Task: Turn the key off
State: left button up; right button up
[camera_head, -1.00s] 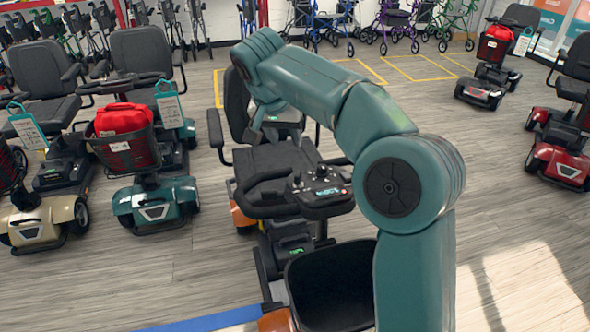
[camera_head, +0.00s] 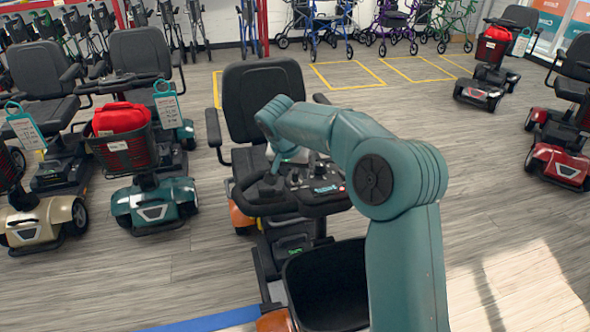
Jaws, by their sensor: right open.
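The scooter in the middle has a black control console (camera_head: 322,184) on its tiller, with dark handlebars, a small teal panel and a small red spot at its right side. I cannot make out the key; it is too small or hidden behind my arm. My right arm reaches in from the lower right. Its gripper (camera_head: 272,176) points down over the left part of the console, with its fingers small and dark against the handlebar. It is open, and I cannot tell whether it touches anything. My left gripper is out of view.
The scooter's black seat (camera_head: 262,100) stands behind the console, and its black front basket (camera_head: 325,285) is below. A teal scooter with a red bag (camera_head: 121,118) stands to the left. A red scooter (camera_head: 563,150) is at the far right.

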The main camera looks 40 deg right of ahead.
grip_shut()
jog(key=shift+d+n+t+y, duration=0.15)
jog(key=shift+n+t+y, duration=0.2)
jog(key=shift+n, duration=0.65)
jog(key=shift+s+r+n+t+y, duration=0.15)
jog(key=shift+n+t+y, duration=0.3)
jog(key=shift+n, duration=0.75)
jog(key=n+p, duration=0.1)
jog(key=n+y+p, duration=0.1)
jog(key=n+t+y, duration=0.1)
jog(key=n, duration=0.1)
jog(key=shift+d+p, duration=0.25)
jog(key=shift+p, duration=0.15)
jog(key=shift+n+y+p, duration=0.35)
jog(key=shift+n+y, duration=0.45)
jog(key=shift+n, duration=0.7)
